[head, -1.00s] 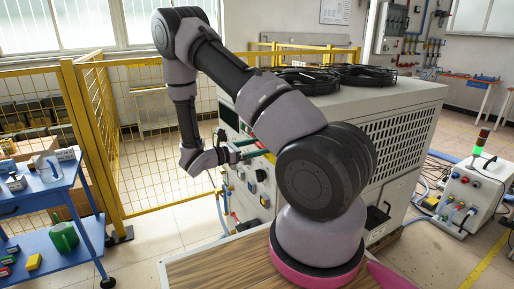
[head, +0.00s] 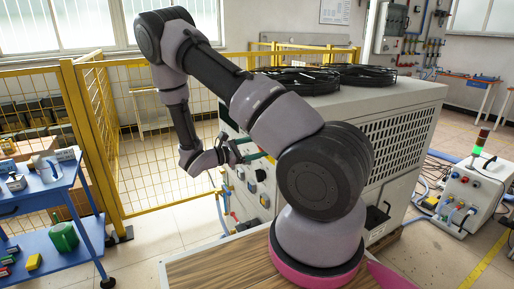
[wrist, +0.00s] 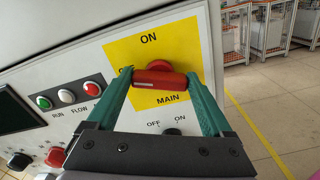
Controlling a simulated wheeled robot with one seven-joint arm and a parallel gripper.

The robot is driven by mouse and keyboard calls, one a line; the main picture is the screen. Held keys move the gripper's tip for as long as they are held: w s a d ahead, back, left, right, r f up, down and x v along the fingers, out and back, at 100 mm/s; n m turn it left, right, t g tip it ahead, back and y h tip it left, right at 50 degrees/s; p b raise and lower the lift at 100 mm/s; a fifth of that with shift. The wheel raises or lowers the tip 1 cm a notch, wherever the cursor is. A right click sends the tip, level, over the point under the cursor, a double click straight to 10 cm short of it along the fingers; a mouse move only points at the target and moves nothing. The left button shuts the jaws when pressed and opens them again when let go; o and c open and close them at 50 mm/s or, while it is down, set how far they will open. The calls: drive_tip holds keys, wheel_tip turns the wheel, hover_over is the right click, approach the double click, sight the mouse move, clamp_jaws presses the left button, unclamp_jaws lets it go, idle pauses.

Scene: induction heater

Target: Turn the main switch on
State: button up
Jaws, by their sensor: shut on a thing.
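The red main switch handle (wrist: 158,79) sits on a yellow plate (wrist: 121,50) marked ON above and MAIN below. In the wrist view its bar lies nearly level across the picture, with its round red hub just behind. My gripper (wrist: 160,75) has one green finger at each end of the bar and is shut on it. In the head view my gripper (head: 236,152) is at the front panel of the heater cabinet (head: 395,125); the switch cannot be made out there.
Left of the switch are RUN and FLOW indicator lamps (wrist: 66,96) and a dark display (wrist: 14,108). A black knob (wrist: 172,132) is close below, near the OFF label. A yellow fence (head: 150,160) and blue cart (head: 60,190) stand left of the arm.

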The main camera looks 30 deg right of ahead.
drive_tip(key=shift+s+f+m, duration=0.1)
drive_tip(key=shift+m, duration=3.5)
drive_tip(key=o, duration=1.1)
drive_tip(key=shift+o, duration=0.2)
drive_tip(key=a, duration=1.1)
drive_tip(key=shift+s, duration=0.2)
drive_tip(key=shift+d, duration=0.1)
